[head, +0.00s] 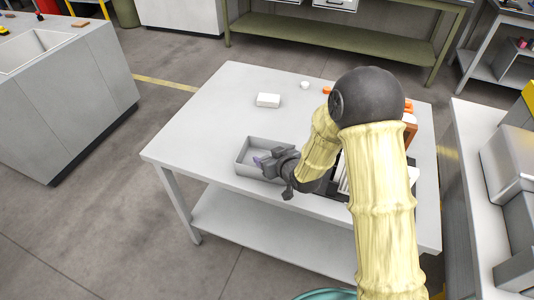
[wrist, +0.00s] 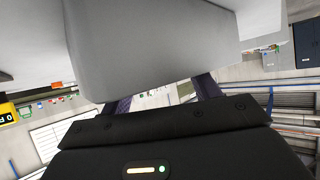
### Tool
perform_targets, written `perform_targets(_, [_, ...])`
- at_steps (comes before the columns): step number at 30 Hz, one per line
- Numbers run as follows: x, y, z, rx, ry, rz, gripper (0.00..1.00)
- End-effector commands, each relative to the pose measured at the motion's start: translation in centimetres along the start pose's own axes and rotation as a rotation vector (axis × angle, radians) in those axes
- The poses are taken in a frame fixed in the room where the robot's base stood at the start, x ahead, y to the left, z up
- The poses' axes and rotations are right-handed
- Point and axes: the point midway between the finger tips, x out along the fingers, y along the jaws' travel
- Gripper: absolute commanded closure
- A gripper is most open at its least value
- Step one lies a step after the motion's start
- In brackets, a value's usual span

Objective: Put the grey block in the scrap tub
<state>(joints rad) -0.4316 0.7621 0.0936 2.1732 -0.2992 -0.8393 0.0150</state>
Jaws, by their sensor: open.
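A shallow grey open tub (head: 243,168) stands on the white table near its front edge. My gripper (head: 262,162) reaches in from the right, its fingers over the tub's opening; its jaws are open. In the wrist view my gripper (wrist: 163,97) has its two fingers apart, with a large smooth grey surface (wrist: 150,45) covering their tips. I cannot tell whether this surface is the tub or the grey block. No grey block shows clearly in the head view; my gripper and arm hide part of the tub and the table to its right.
A small white box (head: 268,100) and a small round white item (head: 304,85) lie towards the back of the table (head: 200,130). Orange items (head: 409,120) show partly behind my arm. The table's left side is clear. A grey sink cabinet (head: 75,100) stands at the left.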

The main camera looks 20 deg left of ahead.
Motion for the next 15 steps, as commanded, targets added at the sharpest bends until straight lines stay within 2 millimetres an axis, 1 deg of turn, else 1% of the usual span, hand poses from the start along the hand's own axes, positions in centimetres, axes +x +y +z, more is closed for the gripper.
perform_targets(1, [-1.1, 0.1, 0.0, 0.000, 0.003, 0.001, 0.38])
perform_targets(9, [-6.5, 0.1, -0.2, -0.001, 0.010, 0.003, 0.38])
perform_targets(12, [-8.3, 0.1, -0.3, -0.003, 0.011, 0.002, 0.38])
perform_targets(15, [-9.6, 0.1, -0.3, -0.003, 0.012, 0.002, 0.38])
